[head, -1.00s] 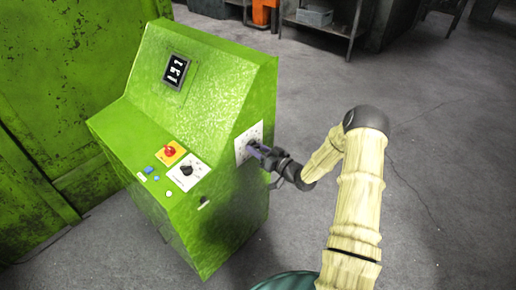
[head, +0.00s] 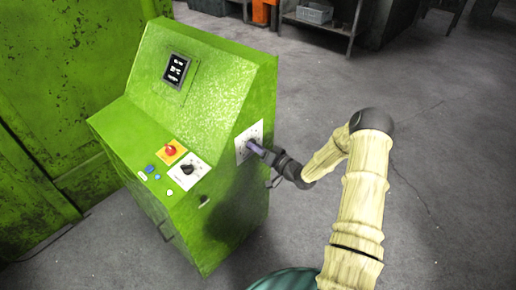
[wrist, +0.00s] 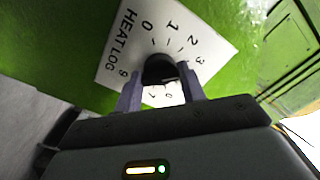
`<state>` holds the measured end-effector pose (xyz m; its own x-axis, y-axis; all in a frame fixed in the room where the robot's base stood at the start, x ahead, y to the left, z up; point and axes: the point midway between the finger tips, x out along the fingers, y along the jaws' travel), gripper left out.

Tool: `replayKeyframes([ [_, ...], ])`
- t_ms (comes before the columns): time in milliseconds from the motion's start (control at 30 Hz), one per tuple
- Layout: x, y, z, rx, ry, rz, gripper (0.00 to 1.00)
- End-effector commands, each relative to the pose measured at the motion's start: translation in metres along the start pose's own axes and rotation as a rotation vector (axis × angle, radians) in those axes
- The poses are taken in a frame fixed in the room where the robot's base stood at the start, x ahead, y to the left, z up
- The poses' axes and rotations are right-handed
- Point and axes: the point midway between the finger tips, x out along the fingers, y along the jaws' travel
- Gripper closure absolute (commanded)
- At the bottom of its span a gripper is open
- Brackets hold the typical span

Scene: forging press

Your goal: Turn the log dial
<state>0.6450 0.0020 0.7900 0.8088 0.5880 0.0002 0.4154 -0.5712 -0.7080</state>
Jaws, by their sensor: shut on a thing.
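The log dial is a black knob (wrist: 160,68) on a white plate (wrist: 125,55) marked "HEAT LOG" with numbers around it. In the head view the plate (head: 243,153) is on the right side of the green console (head: 215,85). My gripper (head: 256,149) reaches it from the right. In the wrist view its two purple-grey fingers (wrist: 161,88) are shut on the knob, one on each side. The knob's pointer is hard to make out, and part of the scale is hidden behind the knob and gripper.
The console has a dark display (head: 176,70) with small text that I cannot read. A red button (head: 171,151), a black knob (head: 187,169) and small buttons sit on its sloped panel. A green wall stands left. The grey floor to the right is clear; a metal bench (head: 322,22) stands behind.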

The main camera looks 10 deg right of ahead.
Motion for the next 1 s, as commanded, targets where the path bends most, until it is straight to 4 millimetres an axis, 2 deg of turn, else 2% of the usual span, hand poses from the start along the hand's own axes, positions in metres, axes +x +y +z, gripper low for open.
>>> replayKeyframes([
  [67,0.001,0.000,-0.001,-0.002,0.002,-0.001,0.83],
  [100,0.001,0.000,-0.001,-0.002,0.002,-0.001,0.52],
  [167,0.001,0.000,-0.001,-0.002,0.002,-0.001,0.40],
  [200,0.001,0.000,-0.001,-0.002,0.002,-0.001,0.38],
  [467,0.000,0.000,0.000,-0.002,0.001,0.000,0.38],
  [633,-0.010,0.001,-0.001,-0.002,0.001,0.001,0.38],
  [767,-0.029,0.001,-0.001,0.000,0.001,0.002,0.38],
  [1000,-0.077,0.001,-0.001,-0.001,0.002,0.003,0.38],
])
